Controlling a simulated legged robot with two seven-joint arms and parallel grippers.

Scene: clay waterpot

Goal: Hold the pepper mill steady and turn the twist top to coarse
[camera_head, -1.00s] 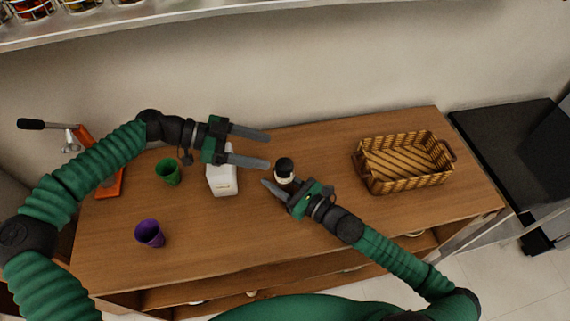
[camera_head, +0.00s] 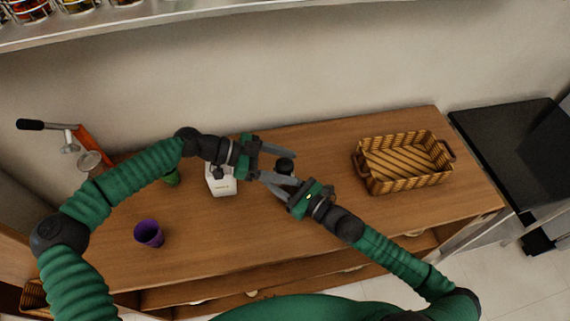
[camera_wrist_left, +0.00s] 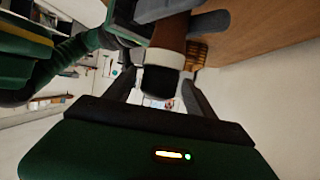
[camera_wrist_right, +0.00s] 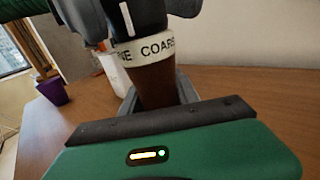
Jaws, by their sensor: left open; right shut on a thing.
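The pepper mill has a black twist top (camera_head: 285,164), a brown body (camera_wrist_right: 153,85) and a white band (camera_wrist_right: 143,48) whose visible lettering reads "NE" and "COARS". A pale line on the black top points down near the gap between the words. My right gripper (camera_head: 280,188) is shut on the brown body, below the band; the mill looks upright. My left gripper (camera_head: 294,168) is open, its fingers on either side of the black top. The left wrist view shows the top (camera_wrist_left: 160,82) between the fingers. I cannot tell whether they touch it.
A white container (camera_head: 221,186) stands just left of the mill, below my left wrist. A purple cup (camera_head: 149,233) and a partly hidden green cup (camera_head: 172,178) are further left. A wicker basket (camera_head: 404,187) stands at right. The table's front middle is clear.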

